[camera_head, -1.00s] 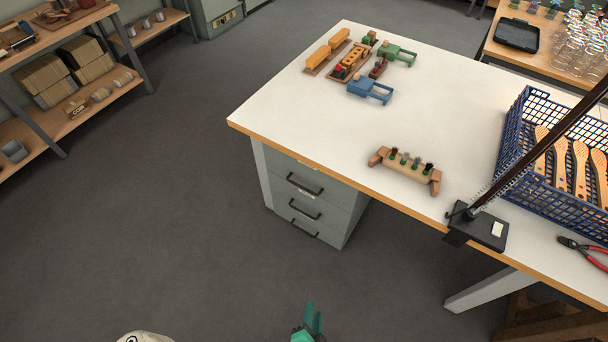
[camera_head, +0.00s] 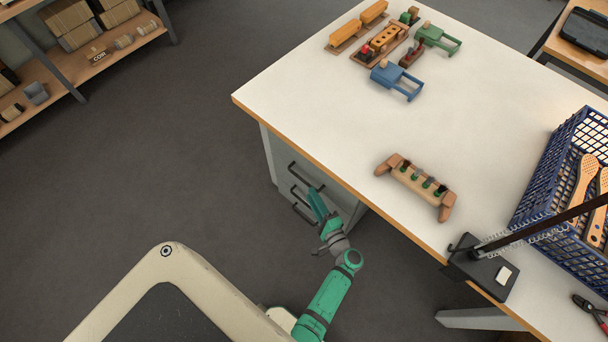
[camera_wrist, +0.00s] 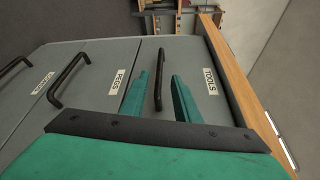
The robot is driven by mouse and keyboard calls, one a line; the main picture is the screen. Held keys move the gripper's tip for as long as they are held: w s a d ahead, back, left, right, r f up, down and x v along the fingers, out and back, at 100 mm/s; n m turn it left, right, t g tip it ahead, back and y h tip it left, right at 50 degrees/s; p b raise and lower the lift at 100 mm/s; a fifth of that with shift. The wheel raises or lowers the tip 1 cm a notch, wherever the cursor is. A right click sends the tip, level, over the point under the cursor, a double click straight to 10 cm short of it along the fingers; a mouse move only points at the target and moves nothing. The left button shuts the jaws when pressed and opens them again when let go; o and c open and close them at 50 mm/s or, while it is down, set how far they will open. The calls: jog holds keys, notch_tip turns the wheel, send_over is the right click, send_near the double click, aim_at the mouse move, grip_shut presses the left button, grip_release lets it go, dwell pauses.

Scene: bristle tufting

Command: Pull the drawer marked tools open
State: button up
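The grey drawer unit under the worktable shows in the head view, and its top drawer (camera_head: 283,152) looks closed. In the wrist view the drawer labelled TOOLS (camera_wrist: 205,55) is nearest the tabletop edge and looks flush with the drawer marked PEGS (camera_wrist: 105,60). The tools drawer has a dark bar handle (camera_wrist: 158,82). My gripper (camera_wrist: 160,76) is open, its two teal fingers on either side of this handle in the picture. I cannot tell whether the fingertips reach around it. My gripper (camera_head: 316,200) hides part of the drawer fronts in the head view.
The table's wooden edge (camera_head: 345,180) overhangs close beside my gripper. On the table stand a wooden rack with tufts (camera_head: 415,182), a blue crate (camera_head: 535,190), a black-based stand (camera_head: 485,272) and toy parts. The floor to the left is clear.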

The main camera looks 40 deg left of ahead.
aim_at(301, 178)
jog(key=x, duration=0.9)
jog(key=shift+a+f, duration=0.1)
jog(key=shift+a, duration=0.2)
jog(key=shift+c, duration=0.4)
